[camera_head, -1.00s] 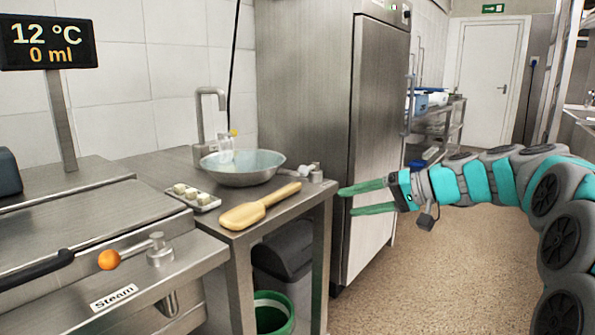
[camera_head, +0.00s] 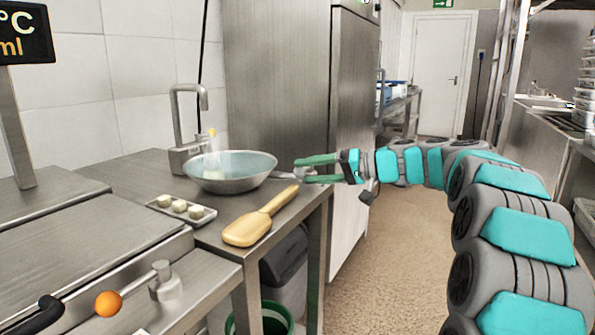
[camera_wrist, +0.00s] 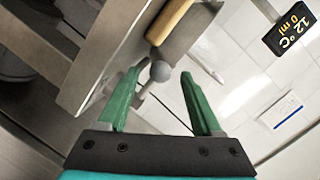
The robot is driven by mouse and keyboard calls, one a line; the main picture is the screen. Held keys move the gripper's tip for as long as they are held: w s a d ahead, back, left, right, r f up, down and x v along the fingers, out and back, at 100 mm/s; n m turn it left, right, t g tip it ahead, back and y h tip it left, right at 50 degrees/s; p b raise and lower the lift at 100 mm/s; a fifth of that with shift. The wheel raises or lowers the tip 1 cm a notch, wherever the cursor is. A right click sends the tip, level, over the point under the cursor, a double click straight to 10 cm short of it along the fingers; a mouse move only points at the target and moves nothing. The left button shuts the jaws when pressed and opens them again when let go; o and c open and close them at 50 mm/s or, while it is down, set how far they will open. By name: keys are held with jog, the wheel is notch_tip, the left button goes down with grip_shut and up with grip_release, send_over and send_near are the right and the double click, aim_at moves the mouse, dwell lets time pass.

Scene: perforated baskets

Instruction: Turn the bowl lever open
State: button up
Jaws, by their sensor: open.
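The metal bowl (camera_head: 230,180) stands on the steel counter, with clear pale contents. Its lever (camera_head: 284,175) sits at the bowl's right, near the counter edge, partly hidden by my gripper (camera_head: 300,170). My gripper reaches in from the right with its green fingers apart and empty. In the wrist view the lever's round grey knob (camera_wrist: 160,70) shows between the two open fingertips, its stem running down to the left. I see a gap between the knob and each finger; I cannot tell the depth exactly.
A wooden paddle (camera_head: 252,226) lies in front of the bowl. A small tray (camera_head: 205,217) with white pieces is at its left. A tap (camera_head: 187,125) stands behind. A steel cabinet (camera_head: 290,80) rises behind the counter. An orange-knobbed lever (camera_head: 109,303) is at lower left.

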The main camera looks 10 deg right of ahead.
aim_at(300, 170)
jog(key=shift+x, duration=1.55)
jog(key=shift+c, duration=0.2)
grip_shut()
